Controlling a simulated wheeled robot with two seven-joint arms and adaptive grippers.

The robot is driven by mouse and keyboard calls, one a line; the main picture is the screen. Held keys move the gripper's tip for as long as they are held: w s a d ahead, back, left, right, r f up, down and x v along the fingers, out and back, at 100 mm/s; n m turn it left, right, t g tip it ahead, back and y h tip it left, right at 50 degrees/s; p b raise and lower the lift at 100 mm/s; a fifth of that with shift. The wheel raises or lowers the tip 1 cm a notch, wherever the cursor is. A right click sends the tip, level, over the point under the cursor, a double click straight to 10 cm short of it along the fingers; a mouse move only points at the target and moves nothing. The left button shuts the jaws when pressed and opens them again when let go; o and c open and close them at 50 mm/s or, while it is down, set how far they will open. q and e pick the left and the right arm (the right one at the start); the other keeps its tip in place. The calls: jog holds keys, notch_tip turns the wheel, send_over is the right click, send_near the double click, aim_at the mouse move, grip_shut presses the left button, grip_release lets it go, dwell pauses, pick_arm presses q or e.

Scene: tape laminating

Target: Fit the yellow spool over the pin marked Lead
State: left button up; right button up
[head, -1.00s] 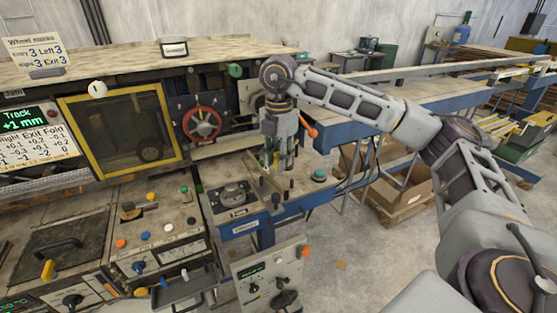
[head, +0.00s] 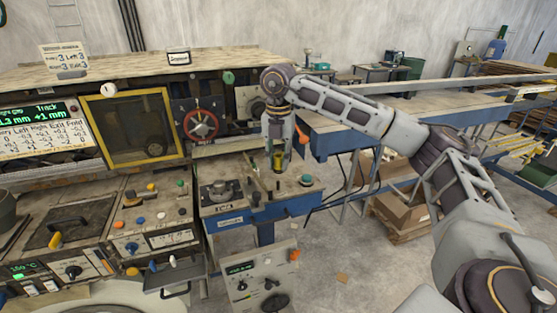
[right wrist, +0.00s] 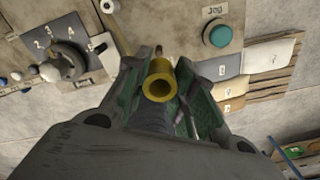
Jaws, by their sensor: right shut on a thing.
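My right gripper (head: 278,167) points down over the worktop of the blue-framed station (head: 256,208). It is shut on the yellow spool (right wrist: 160,80), whose open bore shows between the green-lined fingers in the right wrist view. In the head view the spool (head: 278,158) is a small yellow patch between the fingers, above the worktop. A small brownish tip shows just beyond the spool in the right wrist view; I cannot tell if it is a pin. No pin label reading Lead is legible. My left gripper is not in view.
A selector dial (right wrist: 68,62) with numbers lies left of the gripper, and a green Jog button (right wrist: 218,34) lies to its right. A red handwheel (head: 201,125) and a yellow-framed window (head: 134,127) stand behind.

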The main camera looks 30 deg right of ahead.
jog(key=shift+w+n, duration=0.2)
jog(key=shift+n, duration=1.4)
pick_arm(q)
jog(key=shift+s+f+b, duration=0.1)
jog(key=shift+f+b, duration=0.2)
pick_arm(e)
jog(key=shift+f, duration=0.4)
jog(key=shift+f+b, duration=0.3)
jog(key=shift+f, duration=0.2)
jog(key=shift+f+b, duration=1.15)
jog(key=shift+f, duration=0.75)
jog(key=shift+f+b, duration=0.3)
jog(key=shift+f, duration=0.2)
jog(key=shift+f+b, duration=0.35)
jog(key=shift+f, duration=0.1)
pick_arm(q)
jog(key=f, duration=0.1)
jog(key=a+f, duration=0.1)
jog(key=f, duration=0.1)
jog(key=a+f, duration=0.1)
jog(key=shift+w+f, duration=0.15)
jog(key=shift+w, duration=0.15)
